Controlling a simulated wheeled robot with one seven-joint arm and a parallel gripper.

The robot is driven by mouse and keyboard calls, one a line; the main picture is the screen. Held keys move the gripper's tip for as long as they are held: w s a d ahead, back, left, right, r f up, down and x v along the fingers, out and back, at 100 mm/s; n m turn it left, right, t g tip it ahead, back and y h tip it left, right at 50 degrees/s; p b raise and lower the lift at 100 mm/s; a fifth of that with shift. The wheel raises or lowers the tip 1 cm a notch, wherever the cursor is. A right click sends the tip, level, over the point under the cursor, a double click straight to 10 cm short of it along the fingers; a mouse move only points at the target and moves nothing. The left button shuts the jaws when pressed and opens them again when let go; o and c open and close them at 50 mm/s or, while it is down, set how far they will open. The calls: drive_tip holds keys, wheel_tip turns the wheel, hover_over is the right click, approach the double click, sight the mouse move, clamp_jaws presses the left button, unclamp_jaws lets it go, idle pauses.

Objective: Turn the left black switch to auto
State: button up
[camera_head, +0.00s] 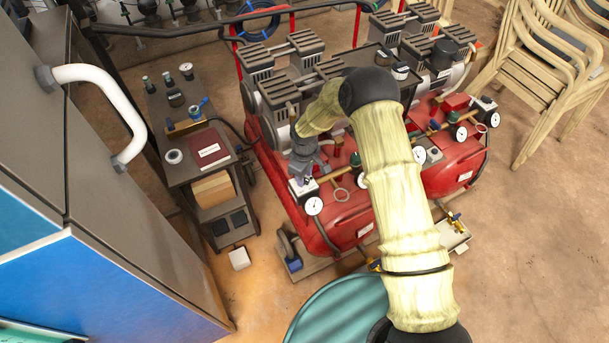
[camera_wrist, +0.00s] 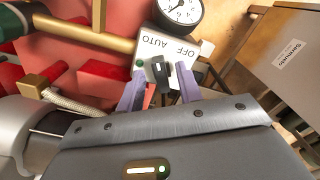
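The left black switch (camera_wrist: 161,72) sits on a white box labelled AUTO and OFF (camera_wrist: 178,45) in the wrist view. The box also shows in the head view (camera_head: 303,188), on the left end of the red compressor tank (camera_head: 345,215). My gripper (camera_wrist: 160,88) has its two purple fingers on either side of the black switch, with small gaps visible beside it. The gripper looks open around the switch. In the head view my gripper (camera_head: 304,176) is just above the box, and the switch itself is hidden or too small to make out. The switch's exact setting is hard to tell.
A pressure gauge (camera_wrist: 181,8) stands right beside the box. Brass pipe (camera_wrist: 85,35) and red parts are close on the left in the wrist view. A dark cart (camera_head: 190,150) stands left of the tank. A second switch box (camera_head: 484,110) is at the tank's far right.

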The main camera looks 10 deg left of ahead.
sight(305, 178)
wheel_tip(305, 178, up, 17)
drive_tip(key=p, duration=0.1)
idle(0.3)
drive_tip(key=shift+f, duration=0.1)
drive_tip(key=s+d+r+m+t, duration=0.1)
drive_tip(key=s+d+r+m, duration=0.25)
drive_tip(key=d, duration=0.35)
drive_tip(key=s+d+r+m, duration=0.2)
drive_tip(key=s+d+r, duration=0.15)
drive_tip(key=d, duration=0.35)
drive_tip(key=s+d+r+m+t, duration=0.1)
drive_tip(key=s+d+r+m, duration=0.25)
drive_tip(key=s+d, duration=0.25)
drive_tip(key=s+d+r+m+t, duration=0.1)
drive_tip(key=s+d+r+m, duration=0.1)
drive_tip(key=s+d+m, duration=0.4)
wheel_tip(305, 178, up, 14)
drive_tip(key=n+p, duration=0.1)
drive_tip(key=p, duration=1.4)
drive_tip(key=shift+s+a+r, duration=0.25)
